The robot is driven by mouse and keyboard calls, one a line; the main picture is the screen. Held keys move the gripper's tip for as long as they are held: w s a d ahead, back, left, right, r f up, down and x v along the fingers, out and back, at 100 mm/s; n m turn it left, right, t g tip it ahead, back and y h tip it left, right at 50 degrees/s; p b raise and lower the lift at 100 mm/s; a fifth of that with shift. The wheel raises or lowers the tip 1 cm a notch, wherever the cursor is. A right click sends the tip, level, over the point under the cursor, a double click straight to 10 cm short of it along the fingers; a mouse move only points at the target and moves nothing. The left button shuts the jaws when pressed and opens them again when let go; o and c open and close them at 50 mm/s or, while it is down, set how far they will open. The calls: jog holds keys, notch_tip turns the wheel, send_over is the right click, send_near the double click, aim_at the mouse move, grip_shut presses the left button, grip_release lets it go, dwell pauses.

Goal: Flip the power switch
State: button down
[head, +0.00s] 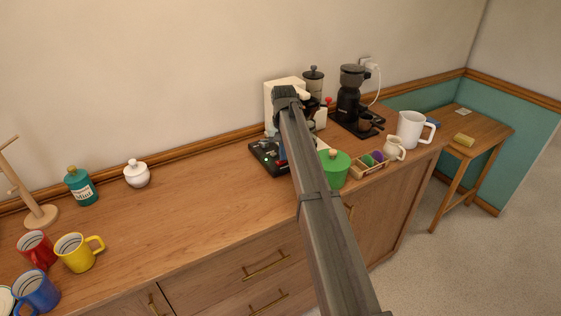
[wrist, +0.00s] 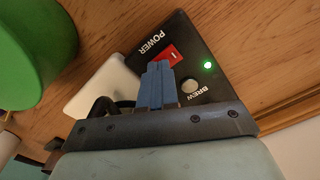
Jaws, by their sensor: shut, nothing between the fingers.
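A black panel (wrist: 215,85) with the words POWER and BREW fills the middle of the wrist view. Its red power switch (wrist: 174,52) carries a white line mark. A green light (wrist: 208,66) glows on the panel, and a pale round button (wrist: 190,86) sits by the word BREW. My gripper (wrist: 160,66) is shut and empty, its blue fingertips right at the switch and covering part of it. I cannot tell whether they touch. In the head view my arm hides most of the gripper and the switch.
A green container (head: 335,167) stands close beside the panel. A black coffee maker (head: 351,95), a compartment tray (head: 369,168) and a white mug (head: 411,128) stand to the right.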

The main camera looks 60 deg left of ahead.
jog(key=shift+f, duration=0.2)
jog(key=shift+r, duration=3.55)
